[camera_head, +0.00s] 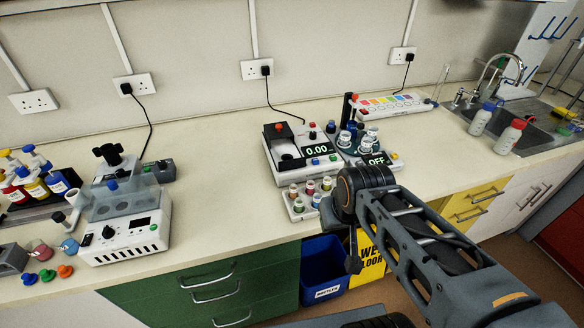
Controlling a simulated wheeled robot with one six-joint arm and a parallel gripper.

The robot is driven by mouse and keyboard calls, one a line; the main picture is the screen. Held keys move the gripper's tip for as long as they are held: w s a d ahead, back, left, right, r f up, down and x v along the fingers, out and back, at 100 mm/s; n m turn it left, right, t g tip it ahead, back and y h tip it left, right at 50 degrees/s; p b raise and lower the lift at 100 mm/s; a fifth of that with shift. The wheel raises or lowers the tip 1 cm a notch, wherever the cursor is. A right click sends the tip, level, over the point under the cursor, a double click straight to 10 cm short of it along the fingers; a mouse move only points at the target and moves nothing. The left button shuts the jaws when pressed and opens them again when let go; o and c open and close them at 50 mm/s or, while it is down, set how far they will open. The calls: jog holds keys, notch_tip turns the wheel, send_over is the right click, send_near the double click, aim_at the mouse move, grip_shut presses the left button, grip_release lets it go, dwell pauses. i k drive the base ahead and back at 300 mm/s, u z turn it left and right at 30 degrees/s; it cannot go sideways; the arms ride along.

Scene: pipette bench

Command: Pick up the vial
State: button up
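Several small vials with coloured caps stand in a white rack (299,215) near the front edge of the bench; one vial (294,191) is at its back left. Other larger vials with pale caps (364,143) stand on a round dark carousel behind it, beside a display reading OFF. Which vial is meant I cannot tell. My gripper (350,240) is at the end of my dark arm, just right of the rack and near the bench edge. My arm hides part of the rack's right side, and the fingers are too dark and covered to read.
A balance (285,156) reading 0.00 stands behind the rack. A white device (127,225) and coloured bottles (33,187) stand at left. Bottles (510,136) stand by the sink at right. A blue bin (325,268) is below. Bench between the left device and rack is clear.

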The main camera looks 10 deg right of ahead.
aim_at(316, 196)
jog(key=z, duration=2.05)
jog(key=k, duration=1.1)
jog(key=u, duration=1.6)
jog(key=i, duration=0.45)
jog(key=z, duration=0.15)
